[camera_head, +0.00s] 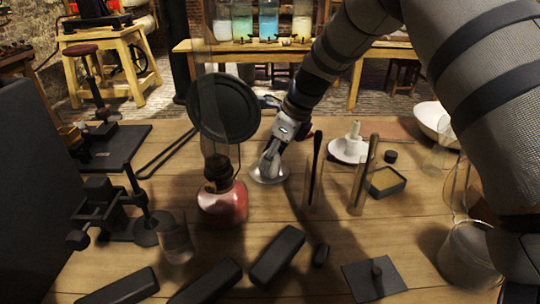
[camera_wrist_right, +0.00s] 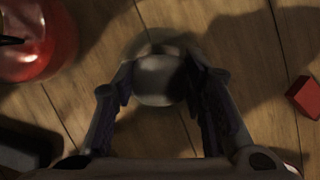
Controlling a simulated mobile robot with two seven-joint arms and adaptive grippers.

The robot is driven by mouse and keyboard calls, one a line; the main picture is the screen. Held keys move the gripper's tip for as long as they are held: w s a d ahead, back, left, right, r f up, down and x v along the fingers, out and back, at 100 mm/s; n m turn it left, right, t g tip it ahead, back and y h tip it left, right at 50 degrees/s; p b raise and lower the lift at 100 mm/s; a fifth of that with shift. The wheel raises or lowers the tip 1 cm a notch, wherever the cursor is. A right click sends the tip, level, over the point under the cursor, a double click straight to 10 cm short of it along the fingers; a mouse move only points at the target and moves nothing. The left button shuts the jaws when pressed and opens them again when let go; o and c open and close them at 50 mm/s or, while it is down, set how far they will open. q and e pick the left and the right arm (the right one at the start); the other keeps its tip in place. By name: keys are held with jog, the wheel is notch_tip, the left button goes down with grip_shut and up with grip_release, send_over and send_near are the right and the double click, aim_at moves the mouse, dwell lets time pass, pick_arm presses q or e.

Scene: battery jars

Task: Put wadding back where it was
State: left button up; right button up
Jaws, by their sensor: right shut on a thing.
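My right gripper (camera_head: 270,165) reaches down to the wooden table just right of the red oil lamp (camera_head: 222,203). Its fingers are shut on a pale grey, rounded piece, seemingly the wadding (camera_wrist_right: 160,78). In the right wrist view the gripper (camera_wrist_right: 162,90) has this piece between its fingertips, low over the table; I cannot tell whether it touches the wood. In the head view a pale, shiny rounded shape at the fingertips is partly covered by the fingers. My left gripper is not in view.
Upright rods in glass (camera_head: 314,170) stand close right of the gripper. A white dish (camera_head: 348,149), a small open box (camera_head: 387,182) and a glass beaker (camera_head: 468,256) are further right. Dark bars (camera_head: 277,256) lie in front.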

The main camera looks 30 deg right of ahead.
jog(key=shift+f, duration=0.1)
jog(key=shift+f, duration=0.1)
jog(key=o, duration=1.1)
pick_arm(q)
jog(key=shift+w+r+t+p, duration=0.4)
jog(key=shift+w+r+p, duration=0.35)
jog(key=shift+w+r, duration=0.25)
pick_arm(e)
jog(key=v, duration=1.2)
jog(key=shift+r, duration=0.25)
